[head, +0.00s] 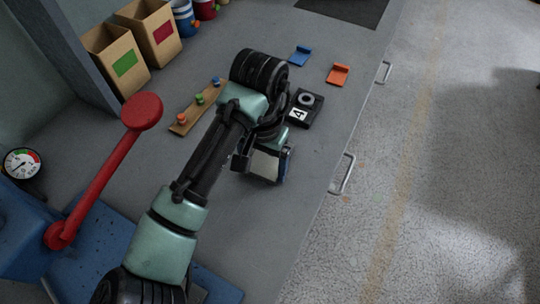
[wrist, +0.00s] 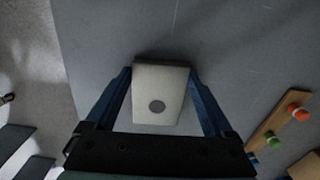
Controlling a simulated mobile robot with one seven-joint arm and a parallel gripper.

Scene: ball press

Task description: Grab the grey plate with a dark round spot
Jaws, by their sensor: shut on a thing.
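The grey plate (wrist: 158,83) with a dark round spot sits between the two blue fingers of my gripper (wrist: 161,98) in the wrist view. The fingers touch its left and right sides. In the head view the plate (head: 265,166) is a pale slab at the end of my arm, partly hidden by my gripper (head: 264,168). My gripper is shut on it. I cannot tell whether the plate is lifted off the grey bench.
A black block marked 4 with a grey ring (head: 305,108) lies near the bench edge. Blue (head: 300,56) and orange (head: 338,74) pieces lie beyond. A wooden strip with coloured pegs (head: 197,107) is left of my arm. A red lever (head: 105,170) rises at left.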

